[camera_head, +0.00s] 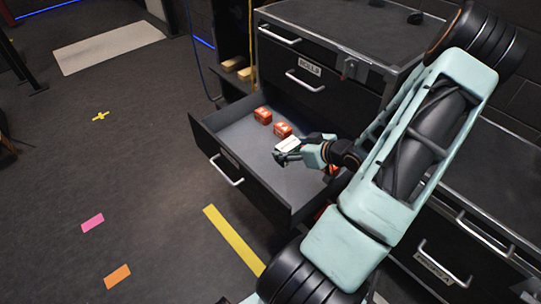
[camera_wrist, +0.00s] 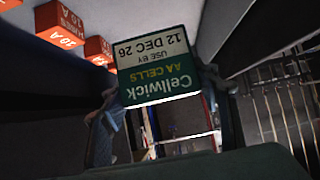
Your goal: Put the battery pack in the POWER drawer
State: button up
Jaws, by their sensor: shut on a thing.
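My gripper (camera_head: 284,149) is shut on the battery pack (camera_head: 289,144), over the open drawer (camera_head: 231,166). In the wrist view the battery pack (camera_wrist: 155,70) is a green and white box between my fingers, its label upside down: "Cellwick AA CELLS USE BY 12 DEC 26". The open drawer is pulled out, with a grey floor; its front label is too small to read. Red boxes (camera_head: 282,130) lie inside it; in the wrist view red boxes (camera_wrist: 58,28) carry "20 A". I cannot tell if the pack touches the drawer floor. The word POWER is not clearly legible on any drawer.
A shut drawer (camera_head: 305,80) with a label like "ROLLS" sits above the open one. Another shut drawer (camera_head: 434,268) with a blurred label is at the lower right. Yellow (camera_head: 233,239), pink (camera_head: 92,223) and orange (camera_head: 117,276) markings lie on clear floor.

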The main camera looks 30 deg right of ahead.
jog(key=b+x, duration=0.1)
jog(key=x, duration=0.3)
jog(key=b+x, duration=0.2)
jog(key=x, duration=0.3)
jog(key=d+b+x, duration=0.1)
jog(key=x, duration=0.3)
jog(key=shift+w+a+f+b, duration=0.1)
jog(key=shift+w+f+b, duration=0.05)
jog(key=shift+f+b, duration=0.25)
jog(key=shift+w+f, duration=0.2)
jog(key=shift+f, duration=0.1)
jog(key=shift+w+f+b, duration=0.15)
jog(key=shift+f+b, duration=0.9)
jog(key=shift+f, duration=0.55)
jog(key=shift+f, duration=0.1)
jog(key=o, duration=1.3)
